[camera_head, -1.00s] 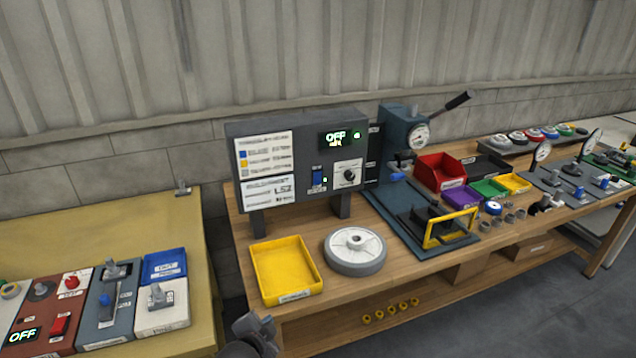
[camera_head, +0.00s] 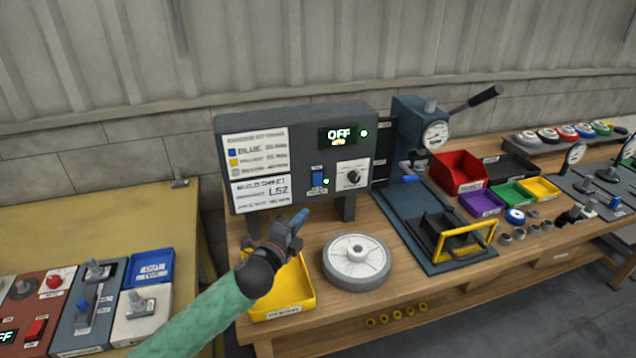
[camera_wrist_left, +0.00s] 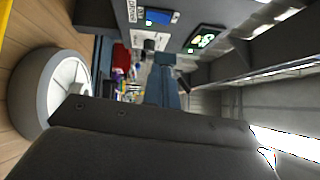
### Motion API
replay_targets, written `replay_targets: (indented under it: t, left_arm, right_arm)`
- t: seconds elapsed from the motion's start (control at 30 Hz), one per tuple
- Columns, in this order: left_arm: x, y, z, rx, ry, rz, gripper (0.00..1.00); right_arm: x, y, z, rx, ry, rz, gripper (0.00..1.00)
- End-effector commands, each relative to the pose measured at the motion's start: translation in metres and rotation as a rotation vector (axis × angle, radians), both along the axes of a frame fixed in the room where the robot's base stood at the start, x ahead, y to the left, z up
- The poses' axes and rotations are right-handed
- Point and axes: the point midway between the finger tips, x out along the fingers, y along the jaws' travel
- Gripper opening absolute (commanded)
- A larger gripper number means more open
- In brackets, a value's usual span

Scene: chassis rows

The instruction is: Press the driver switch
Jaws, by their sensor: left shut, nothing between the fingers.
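The grey control panel (camera_head: 224,190) stands on legs at the back of the wooden bench. Its display (camera_head: 342,135) reads OFF in green. A blue rocker switch (camera_head: 317,180), apparently the driver switch, sits low on the panel, left of a dark knob (camera_head: 353,177). In the left wrist view the blue switch (camera_wrist_left: 160,17) shows near the top, with the lit display (camera_wrist_left: 203,40) to its right. My left gripper (camera_head: 298,219) is shut and empty, in front of and below the switch, apart from it in the picture. My right gripper is not in view.
A yellow tray (camera_head: 302,300) lies below my left gripper, partly hidden by it. A grey wheel (camera_head: 370,283) lies beside the tray. A blue lever press (camera_head: 412,125) stands right of the panel. Several switch boxes (camera_head: 88,318) sit on the left table.

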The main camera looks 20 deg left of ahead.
Motion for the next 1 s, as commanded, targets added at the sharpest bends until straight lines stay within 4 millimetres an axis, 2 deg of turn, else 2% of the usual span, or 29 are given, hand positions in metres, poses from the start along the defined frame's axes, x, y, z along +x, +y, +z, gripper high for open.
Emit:
replay_targets:
  t: [0.17, 0.37, 1.0]
  left_arm:
    - [0.002, 0.000, 0.000, -0.001, 0.000, 0.001, 0.00]
    - [0.016, -0.003, 0.002, -0.002, -0.001, 0.002, 0.00]
    - [0.099, -0.019, 0.009, -0.002, 0.000, 0.002, 0.00]
  right_arm:
    - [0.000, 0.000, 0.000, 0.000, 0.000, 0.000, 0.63]
    - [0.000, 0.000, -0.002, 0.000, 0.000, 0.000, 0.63]
    - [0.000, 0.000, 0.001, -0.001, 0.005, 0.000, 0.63]
